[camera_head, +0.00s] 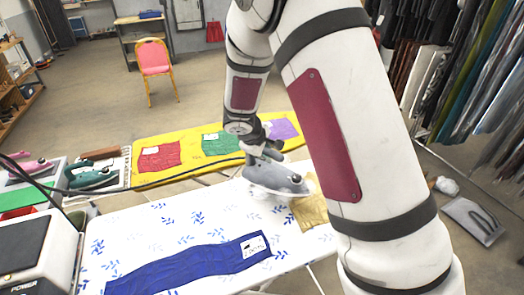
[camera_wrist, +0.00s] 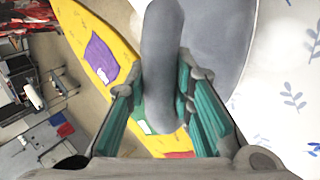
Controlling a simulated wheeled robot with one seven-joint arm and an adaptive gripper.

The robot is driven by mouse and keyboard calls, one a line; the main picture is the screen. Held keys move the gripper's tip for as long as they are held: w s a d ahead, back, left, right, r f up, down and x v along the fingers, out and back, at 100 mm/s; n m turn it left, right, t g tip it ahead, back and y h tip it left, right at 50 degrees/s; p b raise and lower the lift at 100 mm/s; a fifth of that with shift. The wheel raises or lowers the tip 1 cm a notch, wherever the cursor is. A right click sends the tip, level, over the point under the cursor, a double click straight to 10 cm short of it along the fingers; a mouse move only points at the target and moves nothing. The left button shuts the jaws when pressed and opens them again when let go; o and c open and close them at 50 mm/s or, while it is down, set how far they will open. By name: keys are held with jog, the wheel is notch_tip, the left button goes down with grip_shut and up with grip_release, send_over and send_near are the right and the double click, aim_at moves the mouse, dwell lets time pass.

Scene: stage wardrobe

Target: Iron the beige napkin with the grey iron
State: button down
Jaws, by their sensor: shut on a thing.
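The grey iron (camera_head: 275,180) is in my gripper (camera_head: 264,153) over the far right part of the white leaf-patterned ironing board (camera_head: 200,215). In the wrist view its thick grey handle (camera_wrist: 163,70) lies between the teal pads of my gripper (camera_wrist: 160,105), with the iron's body to the right. The beige napkin (camera_head: 309,212) lies on the board just right of the iron and partly behind my arm. The iron appears to be at the napkin's left edge. I cannot tell whether its soleplate touches the board.
A blue cloth (camera_head: 190,268) with a white tag lies on the near board. A yellow board (camera_head: 190,135) behind bears red (camera_head: 159,157), green (camera_head: 221,143) and purple (camera_head: 280,129) cloths. More irons (camera_head: 90,177) stand at the left. Clothes hang at the right.

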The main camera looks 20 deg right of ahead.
aim_at(275, 167)
jog(key=n, duration=0.1)
jog(key=d+n+t+y, duration=0.1)
jog(key=n, duration=0.1)
jog(key=shift+s+d+r, duration=0.2)
jog(key=shift+d+r, duration=0.1)
jog(key=shift+r, duration=0.1)
jog(key=shift+s+d+r+n+t+y+p, duration=0.1)
jog(key=shift+d+r+n+t+y+p, duration=0.1)
jog(key=shift+d+r+n+y, duration=0.15)
jog(key=shift+d+r+n+t+y+p, duration=0.1)
jog(key=shift+d+n+t+y+p, duration=0.15)
jog(key=shift+d+n, duration=0.2)
jog(key=s+d+r+n+y+p, duration=0.1)
jog(key=d+r+n+y, duration=0.2)
jog(key=d+r+n, duration=0.1)
jog(key=shift+s+d+r+n, duration=0.15)
jog(key=shift+d+r+n, duration=0.05)
jog(key=shift+d+n, duration=0.55)
jog(key=shift+t, duration=0.25)
notch_tip(275, 167, down, 6)
jog(key=b, duration=0.4)
jog(key=shift+f, duration=0.25)
